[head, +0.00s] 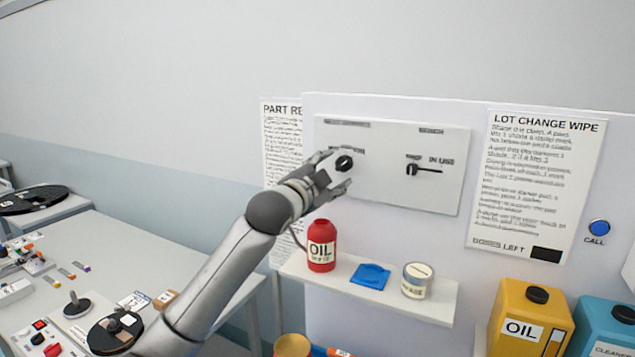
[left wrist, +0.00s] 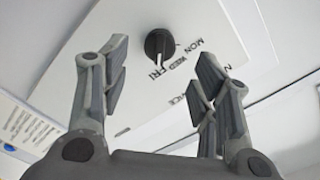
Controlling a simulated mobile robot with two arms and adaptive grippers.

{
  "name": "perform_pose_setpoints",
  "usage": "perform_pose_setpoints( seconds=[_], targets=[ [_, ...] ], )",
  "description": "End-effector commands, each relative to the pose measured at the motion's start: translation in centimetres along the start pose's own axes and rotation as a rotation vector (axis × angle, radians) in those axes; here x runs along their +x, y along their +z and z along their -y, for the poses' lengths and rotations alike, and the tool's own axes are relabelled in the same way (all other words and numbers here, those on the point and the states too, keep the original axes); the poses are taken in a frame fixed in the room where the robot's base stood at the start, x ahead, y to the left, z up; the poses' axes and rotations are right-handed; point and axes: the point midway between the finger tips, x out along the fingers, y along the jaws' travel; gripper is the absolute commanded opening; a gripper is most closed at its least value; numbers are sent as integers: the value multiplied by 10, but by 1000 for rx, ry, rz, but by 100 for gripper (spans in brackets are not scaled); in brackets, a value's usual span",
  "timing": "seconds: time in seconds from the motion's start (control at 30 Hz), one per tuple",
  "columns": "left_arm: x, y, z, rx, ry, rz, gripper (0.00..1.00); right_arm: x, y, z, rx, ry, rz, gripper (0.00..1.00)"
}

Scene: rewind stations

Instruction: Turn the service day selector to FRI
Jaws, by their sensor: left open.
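The day selector is a black round knob (left wrist: 160,45) on a white panel, with MON, WED and FRI printed around it in the left wrist view. A light mark on the knob's lower side faces the FRI label (left wrist: 155,75). The knob also shows in the head view (head: 344,163), where my gripper hides most of its lettering. My left gripper (head: 336,172) is open at the knob's left. In the left wrist view its fingers (left wrist: 162,68) are spread, with the knob between and beyond them, and no contact is visible. My right gripper is out of view.
A second black switch with a lever (head: 413,169) is right of the knob on the panel (head: 385,195). A blue call button (head: 599,227) is far right.

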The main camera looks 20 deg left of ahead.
Motion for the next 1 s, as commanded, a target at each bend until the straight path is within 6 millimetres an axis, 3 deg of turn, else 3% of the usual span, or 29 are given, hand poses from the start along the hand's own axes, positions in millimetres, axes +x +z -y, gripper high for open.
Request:
perform_pose_setpoints(
  seconds=[0.2,0.4,1.0],
  targets=[
    [-33,0,0,2,0,-1,56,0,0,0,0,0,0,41],
    [-52,0,0,0,-1,0,56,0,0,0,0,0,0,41],
    [-59,0,0,1,0,0,56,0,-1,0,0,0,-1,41]
  ],
)
